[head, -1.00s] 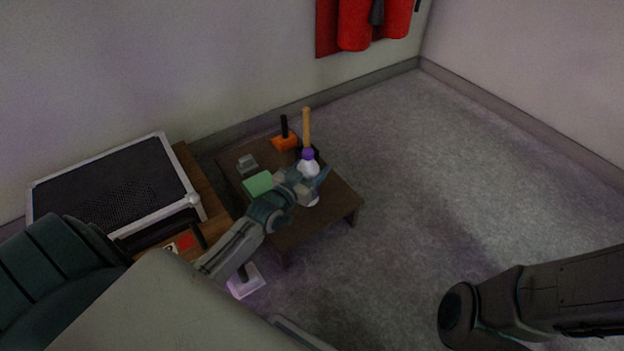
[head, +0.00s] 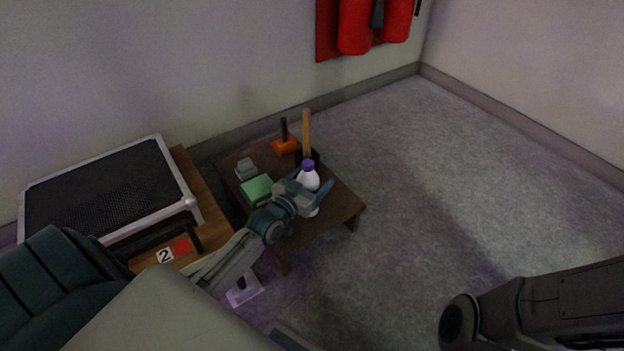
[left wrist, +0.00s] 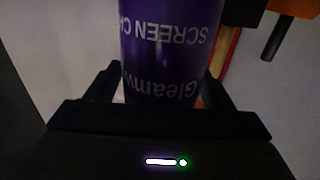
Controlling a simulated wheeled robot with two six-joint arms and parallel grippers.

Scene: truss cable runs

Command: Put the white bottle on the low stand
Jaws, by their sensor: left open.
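The white bottle (head: 308,181) with a purple top stands upright at the right part of the low dark-brown stand (head: 318,228). My left gripper (head: 312,187) is open, with one finger on each side of the bottle; whether they touch it I cannot tell. The bottle's base shows just below the gripper and appears to rest on the stand top. In the left wrist view the bottle's purple label (left wrist: 172,45), with upside-down white lettering, fills the space between the fingers. My right gripper is out of view.
A green block (head: 257,190), a grey block (head: 246,169), an orange-based tool (head: 284,146) and a wooden-handled tool (head: 306,130) share the stand. A wooden table (head: 205,205) with a black mesh panel (head: 105,190) is left. Floor to the right is clear.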

